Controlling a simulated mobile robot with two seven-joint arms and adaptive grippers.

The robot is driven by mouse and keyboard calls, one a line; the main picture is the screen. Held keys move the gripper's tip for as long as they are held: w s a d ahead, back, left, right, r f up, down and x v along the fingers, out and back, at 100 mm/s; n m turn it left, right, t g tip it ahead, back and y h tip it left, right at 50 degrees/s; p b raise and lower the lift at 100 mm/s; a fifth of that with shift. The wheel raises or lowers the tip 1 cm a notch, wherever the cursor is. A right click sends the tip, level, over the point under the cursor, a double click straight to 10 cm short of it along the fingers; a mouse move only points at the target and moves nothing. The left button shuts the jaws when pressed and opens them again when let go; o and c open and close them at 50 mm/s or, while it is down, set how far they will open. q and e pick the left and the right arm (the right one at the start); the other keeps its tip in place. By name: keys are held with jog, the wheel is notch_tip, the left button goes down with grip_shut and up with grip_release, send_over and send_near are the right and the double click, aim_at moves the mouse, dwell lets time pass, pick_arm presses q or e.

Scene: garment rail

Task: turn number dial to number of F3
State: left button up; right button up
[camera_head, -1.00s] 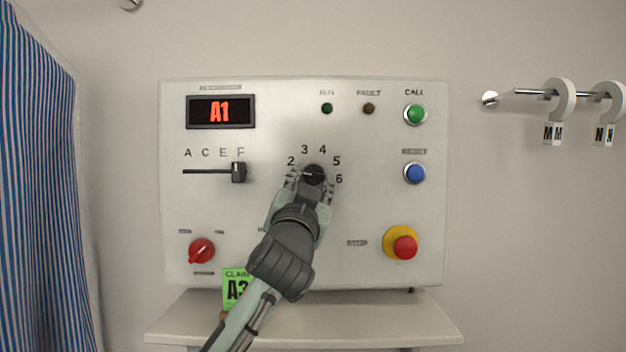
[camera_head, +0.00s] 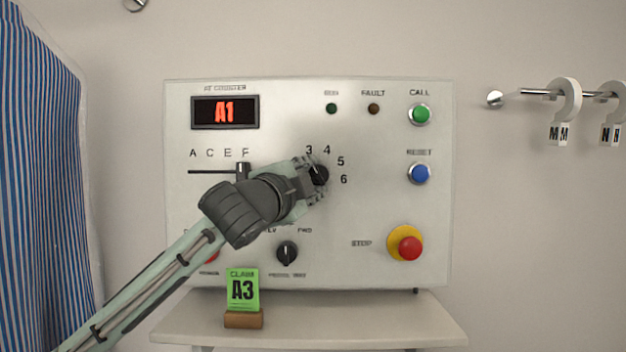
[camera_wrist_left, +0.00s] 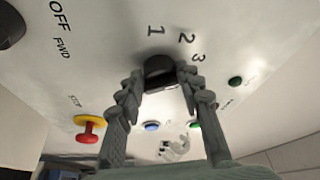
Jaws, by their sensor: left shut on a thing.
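The black number dial (camera_head: 320,174) is in the middle of the grey-white panel (camera_head: 385,275). Numbers 3, 4, 5 and 6 show around it in the head view; my gripper covers the lower ones. My left gripper (camera_head: 313,180) reaches it from the left and is shut on it. In the left wrist view the dial (camera_wrist_left: 160,68) sits between the fingertips (camera_wrist_left: 158,88), with 1, 2 and 3 printed beside it. I cannot tell which number the dial points at. My right gripper is not in view.
The letter slider (camera_head: 243,168) stands at F, close to my arm. A black knob (camera_head: 287,254), blue button (camera_head: 419,173) and red stop button (camera_head: 409,248) surround the dial. A striped garment (camera_head: 40,190) hangs left.

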pick_arm(q)
jog(key=shift+r+m+g, duration=0.1)
jog(key=shift+m+g, duration=0.2)
jog(key=shift+m, duration=0.3)
jog(key=o, duration=1.1)
jog(key=shift+o, duration=0.2)
jog(key=r+v, duration=0.1)
jog(key=v, duration=1.1)
jog(key=shift+f, duration=0.5)
